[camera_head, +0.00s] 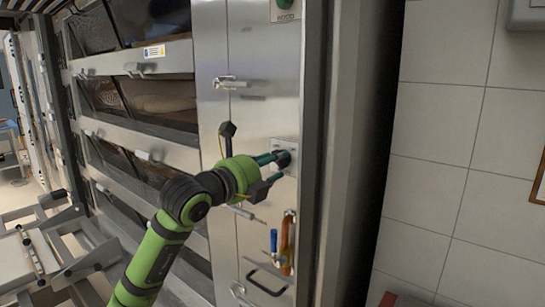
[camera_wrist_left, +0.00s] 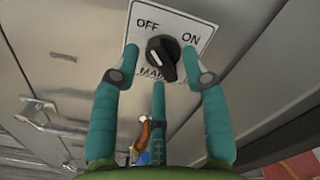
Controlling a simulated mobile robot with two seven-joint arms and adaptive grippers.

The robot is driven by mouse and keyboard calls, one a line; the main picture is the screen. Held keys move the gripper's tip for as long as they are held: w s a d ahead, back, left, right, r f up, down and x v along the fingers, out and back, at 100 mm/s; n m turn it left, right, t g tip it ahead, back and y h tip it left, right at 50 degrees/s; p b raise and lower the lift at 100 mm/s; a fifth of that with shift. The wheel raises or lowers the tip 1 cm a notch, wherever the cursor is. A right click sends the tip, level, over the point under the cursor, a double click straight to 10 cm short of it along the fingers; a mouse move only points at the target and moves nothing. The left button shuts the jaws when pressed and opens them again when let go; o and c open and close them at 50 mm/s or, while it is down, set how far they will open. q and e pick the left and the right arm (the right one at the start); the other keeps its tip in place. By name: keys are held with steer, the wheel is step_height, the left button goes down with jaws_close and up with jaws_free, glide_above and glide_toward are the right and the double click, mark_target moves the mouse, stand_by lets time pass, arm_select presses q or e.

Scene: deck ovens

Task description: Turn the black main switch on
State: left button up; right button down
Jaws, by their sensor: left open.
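The black main switch (camera_wrist_left: 163,58) is a round knob with a raised grip on a white plate (camera_wrist_left: 190,20) marked OFF, ON and MAIN. Its grip slants from upper left to lower right, with a pale mark toward the OFF side. In the head view the switch (camera_head: 283,157) is on the steel cabinet front, partly behind the fingers. My left gripper (camera_head: 271,172) is open in front of it. In the left wrist view the gripper's (camera_wrist_left: 160,65) teal fingers stand on both sides of the knob, with a third below it. Contact cannot be told. My right gripper is not in view.
Deck ovens (camera_head: 150,100) with glass doors are stacked at left. Below the switch are an orange-brown hanging item (camera_head: 287,243) and a dark handle (camera_head: 266,281). A green button (camera_head: 284,4) is above. A tiled wall (camera_head: 450,130) is at right.

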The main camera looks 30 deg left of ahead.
arm_select(q)
jaws_close()
steer(key=m+b, duration=0.3)
steer(key=m, duration=0.3)
steer(key=m+b, duration=0.3)
steer(key=m, duration=0.3)
steer(key=m+b, duration=0.3)
steer(key=m, duration=0.2)
steer(key=shift+a+r+m, duration=0.15)
steer(key=shift+r+m, duration=0.1)
steer(key=shift+m, duration=0.15)
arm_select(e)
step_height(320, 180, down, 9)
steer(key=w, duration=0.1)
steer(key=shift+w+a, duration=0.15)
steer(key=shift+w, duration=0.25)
